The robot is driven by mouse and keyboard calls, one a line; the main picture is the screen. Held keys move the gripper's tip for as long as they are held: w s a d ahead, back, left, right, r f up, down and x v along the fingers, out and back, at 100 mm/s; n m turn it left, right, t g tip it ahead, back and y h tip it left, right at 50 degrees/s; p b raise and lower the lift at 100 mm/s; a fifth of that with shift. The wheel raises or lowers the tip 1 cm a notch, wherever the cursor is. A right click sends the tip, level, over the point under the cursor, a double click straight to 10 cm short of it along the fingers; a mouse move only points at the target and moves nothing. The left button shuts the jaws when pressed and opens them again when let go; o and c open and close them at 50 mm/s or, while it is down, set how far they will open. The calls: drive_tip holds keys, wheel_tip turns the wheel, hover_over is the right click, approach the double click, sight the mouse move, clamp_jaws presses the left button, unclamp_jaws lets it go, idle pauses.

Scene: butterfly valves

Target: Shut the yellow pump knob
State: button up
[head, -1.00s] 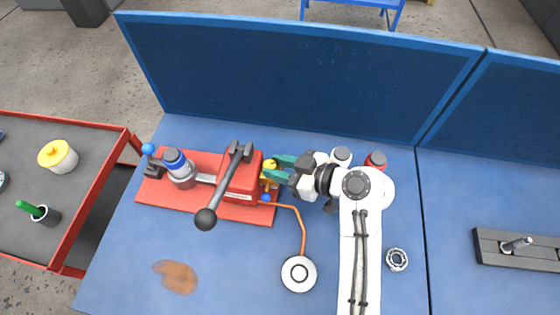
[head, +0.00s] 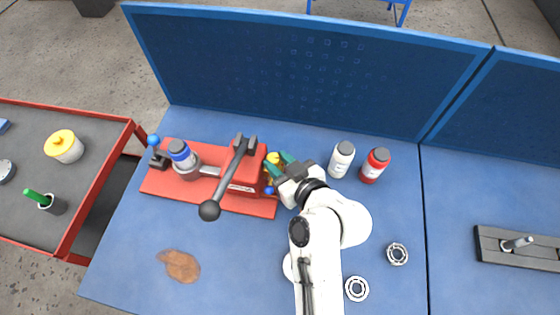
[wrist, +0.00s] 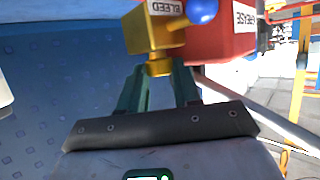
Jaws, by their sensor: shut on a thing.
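The red pump (head: 262,205) lies at the left of the blue bench. Yellow parts (head: 273,158) show at its right end, partly hidden by my gripper (head: 281,164). In the wrist view, a yellow block (wrist: 150,35) bears a "BLEED" label, and a short yellow knob (wrist: 159,68) sticks out of it toward me. My gripper (wrist: 160,78) has its green fingers on either side of this knob and is shut on it. A blue ball (wrist: 201,11) sits close to the right of the yellow block, before the red pump body.
A black-knobbed lever (head: 209,210) rises over the pump. White (head: 342,158) and red (head: 375,166) bottles stand right of my gripper. Bearing rings (head: 397,254) lie at the right front. A blue panel (head: 300,70) closes the back. My arm hides the hose and most of a white disc.

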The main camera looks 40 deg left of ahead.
drive_tip(key=o, duration=1)
drive_tip(key=shift+o, duration=0.3)
drive_tip(key=shift+s+f, duration=0.1)
